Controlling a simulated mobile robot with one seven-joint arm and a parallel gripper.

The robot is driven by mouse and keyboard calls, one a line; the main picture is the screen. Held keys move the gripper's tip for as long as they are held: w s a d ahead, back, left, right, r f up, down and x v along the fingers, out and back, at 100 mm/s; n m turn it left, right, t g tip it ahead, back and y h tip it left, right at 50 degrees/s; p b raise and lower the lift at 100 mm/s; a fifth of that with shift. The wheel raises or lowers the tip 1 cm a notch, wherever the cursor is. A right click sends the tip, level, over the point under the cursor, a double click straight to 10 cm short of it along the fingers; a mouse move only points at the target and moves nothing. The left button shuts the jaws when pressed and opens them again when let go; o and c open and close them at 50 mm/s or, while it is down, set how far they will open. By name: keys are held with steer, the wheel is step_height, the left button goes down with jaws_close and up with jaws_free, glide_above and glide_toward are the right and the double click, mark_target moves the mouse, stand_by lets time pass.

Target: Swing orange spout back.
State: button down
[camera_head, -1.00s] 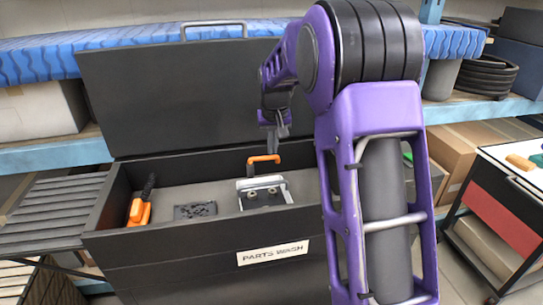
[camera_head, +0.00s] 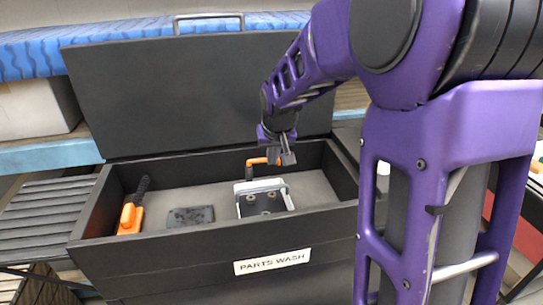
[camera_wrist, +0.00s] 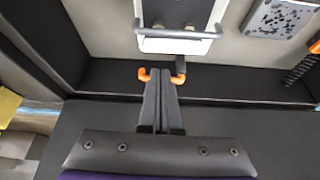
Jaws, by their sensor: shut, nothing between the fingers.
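The orange spout (camera_head: 257,161) is a short bent tube at the back of the black parts-wash box (camera_head: 88,205), behind a metal bracket-like part (camera_head: 262,184). My gripper (camera_head: 288,158) is shut and empty, low at the spout's right end in the head view. In the wrist view the spout (camera_wrist: 143,75) shows on both sides of my shut fingers (camera_wrist: 160,75), which hide its middle. A dark upright stem stands by its right end there. I cannot tell whether the fingers touch the spout.
An orange-handled brush (camera_head: 131,215) and a dark perforated block (camera_head: 191,216) lie on the box's grey floor. The raised lid (camera_head: 180,95) stands behind. The box's right interior looks mostly free. Slatted shelving (camera_head: 45,210) stands left.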

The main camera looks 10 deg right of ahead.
steer(key=w+f+b, duration=0.1)
steer(key=w+f, duration=0.5)
steer(key=w, duration=0.1)
steer(key=shift+w+d+f, duration=0.15)
steer(key=shift+w+f, duration=0.2)
